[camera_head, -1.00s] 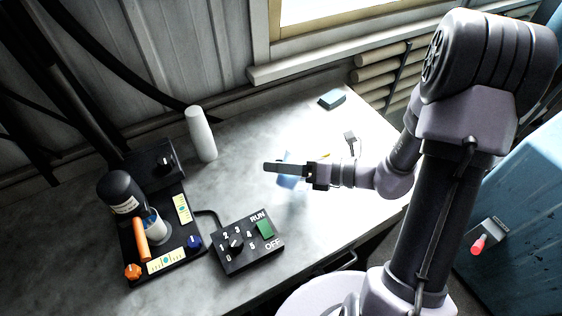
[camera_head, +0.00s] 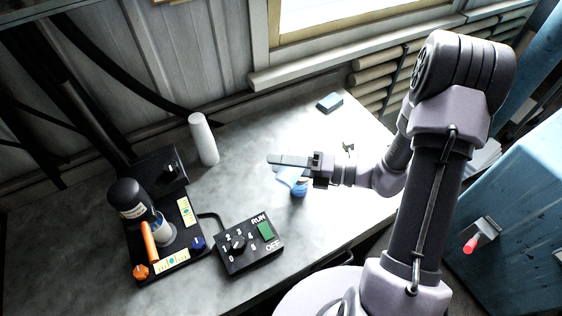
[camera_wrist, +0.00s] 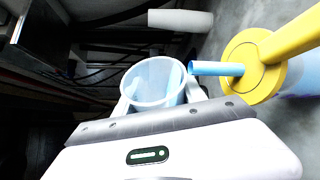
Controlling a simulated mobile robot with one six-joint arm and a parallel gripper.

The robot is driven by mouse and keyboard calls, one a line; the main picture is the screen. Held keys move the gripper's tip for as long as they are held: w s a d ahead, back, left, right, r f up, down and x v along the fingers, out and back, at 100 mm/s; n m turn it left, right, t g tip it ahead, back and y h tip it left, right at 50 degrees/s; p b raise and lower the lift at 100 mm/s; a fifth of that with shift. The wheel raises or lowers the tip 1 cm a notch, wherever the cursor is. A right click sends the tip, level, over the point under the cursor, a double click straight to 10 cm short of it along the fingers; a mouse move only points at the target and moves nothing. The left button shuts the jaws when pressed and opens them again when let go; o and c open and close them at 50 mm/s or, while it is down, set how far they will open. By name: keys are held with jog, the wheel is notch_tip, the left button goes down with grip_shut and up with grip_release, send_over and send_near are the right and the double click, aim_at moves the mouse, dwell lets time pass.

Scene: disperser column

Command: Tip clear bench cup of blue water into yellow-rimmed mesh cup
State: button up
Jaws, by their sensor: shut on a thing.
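My gripper (camera_head: 290,162) is shut on the clear bench cup (camera_wrist: 152,82), which also shows as a pale blue patch under the fingers in the head view (camera_head: 290,173). In the wrist view the fingers flank the cup, and blue tint shows along its right side. A light-blue stream (camera_wrist: 215,69) spans from beside the cup's lip to the yellow-rimmed mesh cup (camera_wrist: 240,50). The mesh cup's yellow handle extends to the upper right.
A black disperser stand (camera_head: 170,250) with knobs and an orange stick is at left. A black control box (camera_head: 247,243) lies in front.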

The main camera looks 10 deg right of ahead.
aim_at(292, 153)
jog(key=shift+w+d+r+m+t+y+p, duration=0.15)
jog(key=shift+r+m+y+p, duration=0.3)
jog(key=shift+m+p, duration=0.45)
jog(key=shift+w+d+r+m+t+y+p, duration=0.1)
jog(key=shift+w+d+r+m+y+p, duration=0.15)
jog(key=shift+r+m+p, duration=0.6)
jog(key=shift+w+d+r+m+t+y+p, duration=0.1)
jog(key=shift+w+d+r+m+y+p, duration=0.15)
jog(key=shift+m+p, duration=0.65)
jog(key=shift+a+m+b, duration=0.1)
jog(key=shift+m+b, duration=0.15)
jog(key=shift+b, duration=0.05)
